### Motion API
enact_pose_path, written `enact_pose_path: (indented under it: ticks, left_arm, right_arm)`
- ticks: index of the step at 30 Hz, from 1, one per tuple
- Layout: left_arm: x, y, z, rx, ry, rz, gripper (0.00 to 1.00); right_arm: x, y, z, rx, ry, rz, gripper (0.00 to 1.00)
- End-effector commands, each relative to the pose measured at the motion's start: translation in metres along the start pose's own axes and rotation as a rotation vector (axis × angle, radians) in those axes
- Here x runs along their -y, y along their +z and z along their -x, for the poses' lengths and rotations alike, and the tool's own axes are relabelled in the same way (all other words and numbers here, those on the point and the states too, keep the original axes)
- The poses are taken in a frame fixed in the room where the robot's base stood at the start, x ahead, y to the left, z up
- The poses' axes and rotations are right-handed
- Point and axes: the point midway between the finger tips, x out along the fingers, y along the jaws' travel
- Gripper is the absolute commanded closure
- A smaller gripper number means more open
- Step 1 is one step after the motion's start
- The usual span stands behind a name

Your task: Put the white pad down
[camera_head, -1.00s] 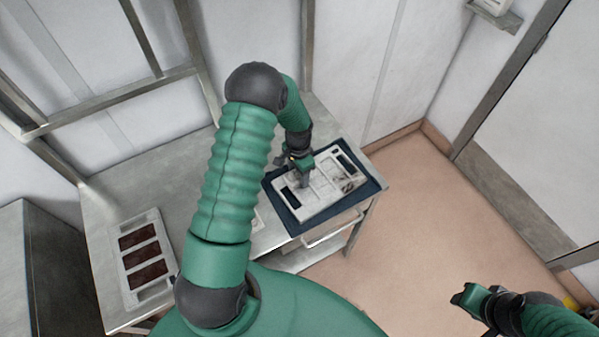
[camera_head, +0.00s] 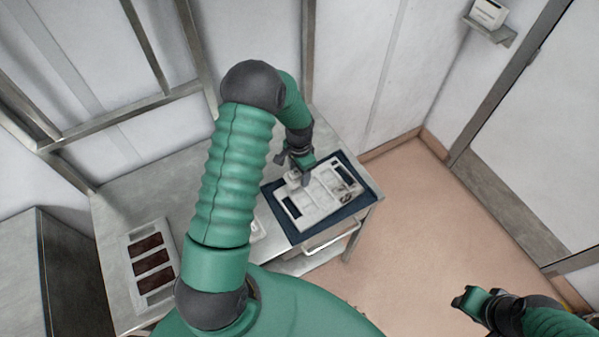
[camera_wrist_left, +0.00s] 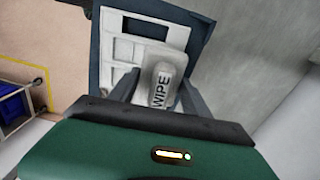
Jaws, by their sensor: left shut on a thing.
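The white pad (camera_wrist_left: 162,88), marked WIPE, is between the fingers of my left gripper (camera_wrist_left: 160,92) in the left wrist view. My left gripper (camera_head: 296,173) is shut on it. In the head view the pad (camera_head: 293,179) shows at the back left edge of a pale grey mould (camera_head: 318,205) with dark slots. I cannot tell whether the pad touches the mould. The mould lies on a dark blue mat (camera_head: 300,235) at the table's right end. My right gripper (camera_head: 468,300) is at the lower right, away from the table; its jaws are unclear.
The metal table (camera_head: 175,195) has clear room at its back left. A tray with brown-filled cells (camera_head: 152,262) lies at the left. A white thing (camera_head: 258,229) is partly hidden behind my left arm. Bare floor (camera_head: 410,215) lies right of the table.

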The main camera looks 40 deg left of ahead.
Motion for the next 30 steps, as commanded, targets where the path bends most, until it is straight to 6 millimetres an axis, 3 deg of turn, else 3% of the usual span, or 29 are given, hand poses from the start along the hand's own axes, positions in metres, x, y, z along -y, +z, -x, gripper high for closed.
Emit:
enact_pose_path:
  ticks: [12, 17, 20, 24, 30]
  left_arm:
    - [0.001, 0.001, 0.0, -0.001, -0.001, 0.003, 0.82]
    - [0.023, 0.02, -0.002, -0.001, 0.0, 0.078, 0.82]
    - [0.05, 0.05, -0.003, -0.001, 0.0, 0.184, 0.82]
    - [0.094, 0.113, -0.006, -0.001, 0.001, 0.382, 0.82]
    - [0.132, 0.196, -0.009, -0.001, 0.002, 0.627, 0.82]
  right_arm:
    - [0.0, 0.0, 0.0, 0.0, 0.0, 0.0, 0.64]
    - [0.0, 0.001, -0.002, 0.0, 0.0, 0.0, 0.64]
    - [0.0, 0.001, -0.005, 0.0, 0.0, 0.0, 0.64]
    - [0.0, 0.002, -0.009, 0.0, 0.0, 0.0, 0.64]
    - [0.0, 0.003, -0.013, 0.0, 0.0, 0.0, 0.64]
